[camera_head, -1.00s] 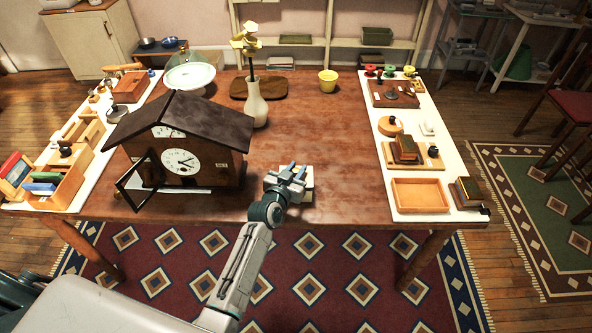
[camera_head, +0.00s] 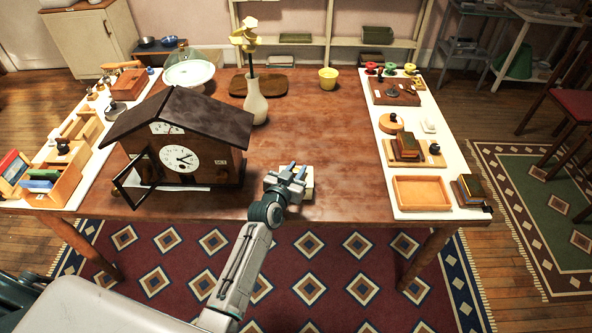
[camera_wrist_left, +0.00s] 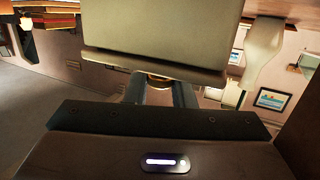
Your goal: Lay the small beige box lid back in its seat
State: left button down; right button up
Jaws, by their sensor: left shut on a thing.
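A small beige box piece (camera_head: 309,180) shows at the table's near edge, mostly hidden behind my left gripper (camera_head: 291,174). In the left wrist view a broad beige slab (camera_wrist_left: 160,35), which looks like the box lid, fills the top middle. A small brass-coloured part (camera_wrist_left: 158,80) shows just under it, between the fingers of my left gripper (camera_wrist_left: 160,92). The gripper is shut on the lid, seemingly by this part. The box's seat is hidden, and I cannot tell whether the lid touches it. My right gripper is not in view.
A house-shaped clock (camera_head: 180,140) with an open glass door stands left of my gripper. A white vase (camera_head: 254,104) stands behind. A white board with an empty wooden tray (camera_head: 422,193) lies at the right. The table between is clear.

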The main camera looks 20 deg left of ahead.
pick_arm(q)
jog(key=c, duration=1.1)
grip_release()
jog(key=shift+c, duration=0.2)
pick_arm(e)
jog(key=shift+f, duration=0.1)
pick_arm(q)
jog(key=shift+f, duration=0.1)
jog(key=shift+s, duration=0.35)
jog(key=s+a+r+b, duration=0.1)
jog(key=s+b, duration=0.1)
jog(key=s, duration=0.8)
jog(key=shift+r, duration=0.35)
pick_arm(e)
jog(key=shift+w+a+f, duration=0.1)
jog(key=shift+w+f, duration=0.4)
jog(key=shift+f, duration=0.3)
pick_arm(q)
jog(key=shift+a, duration=0.1)
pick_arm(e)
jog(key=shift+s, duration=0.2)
